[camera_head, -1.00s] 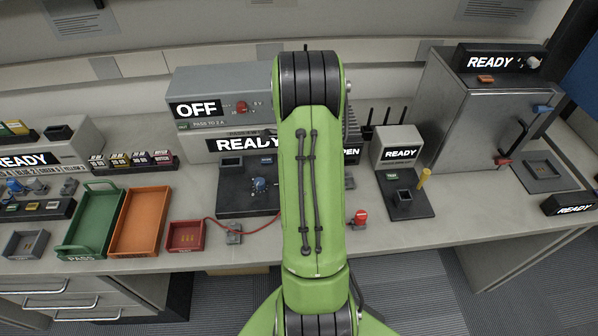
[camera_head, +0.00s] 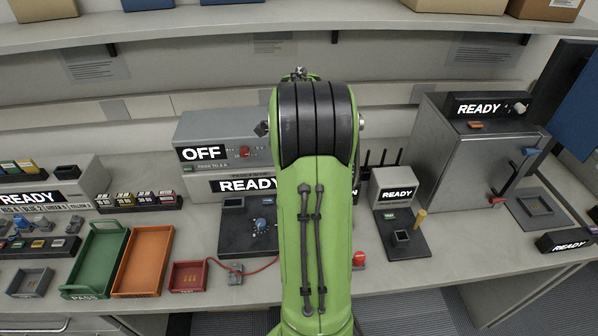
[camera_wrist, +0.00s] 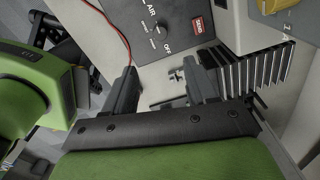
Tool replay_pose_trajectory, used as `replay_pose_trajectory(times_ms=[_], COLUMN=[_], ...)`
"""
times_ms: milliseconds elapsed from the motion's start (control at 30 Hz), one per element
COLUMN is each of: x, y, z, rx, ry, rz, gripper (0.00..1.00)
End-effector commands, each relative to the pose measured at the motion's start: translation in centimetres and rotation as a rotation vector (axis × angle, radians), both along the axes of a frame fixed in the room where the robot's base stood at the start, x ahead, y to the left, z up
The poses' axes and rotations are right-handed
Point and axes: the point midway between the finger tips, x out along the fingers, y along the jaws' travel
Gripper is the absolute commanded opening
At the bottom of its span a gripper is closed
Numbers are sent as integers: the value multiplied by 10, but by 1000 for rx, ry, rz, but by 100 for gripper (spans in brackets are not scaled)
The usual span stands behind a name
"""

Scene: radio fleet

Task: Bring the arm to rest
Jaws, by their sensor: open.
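My green arm with its black joint covers rises through the middle of the head view, bent over at the top. It hides the middle of the bench (camera_head: 345,277). My gripper is hidden in the head view. In the wrist view my gripper (camera_wrist: 162,75) is open, its two dark fingers apart with nothing held between them. Beyond the fingers the wrist view shows a dark panel (camera_wrist: 181,22) marked AIR and OFF, with a red switch, and a row of dark fins (camera_wrist: 255,68) to the right.
A green tray (camera_head: 73,265), an orange tray (camera_head: 143,262) and a small red tray (camera_head: 188,277) stand at the left. A grey box marked OFF (camera_head: 215,128) stands behind. A grey cabinet (camera_head: 455,145) is at the right. A shelf (camera_head: 200,22) runs above the bench.

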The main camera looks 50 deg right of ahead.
Motion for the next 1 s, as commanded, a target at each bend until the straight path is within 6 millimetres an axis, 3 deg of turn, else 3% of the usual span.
replay_pose_trajectory(times_ms=[433,533,667,767,900,1000], x=[0,7,20,13,-23,-56], y=[1,17,88,156,238,278], z=[-1,13,57,87,109,110], rx=[-1,-20,-97,-182,-341,-471], ry=[0,-18,-71,-111,-156,-172], rz=[4,113,576,1038,1702,2123], gripper=[57,57,57,57,57,57])
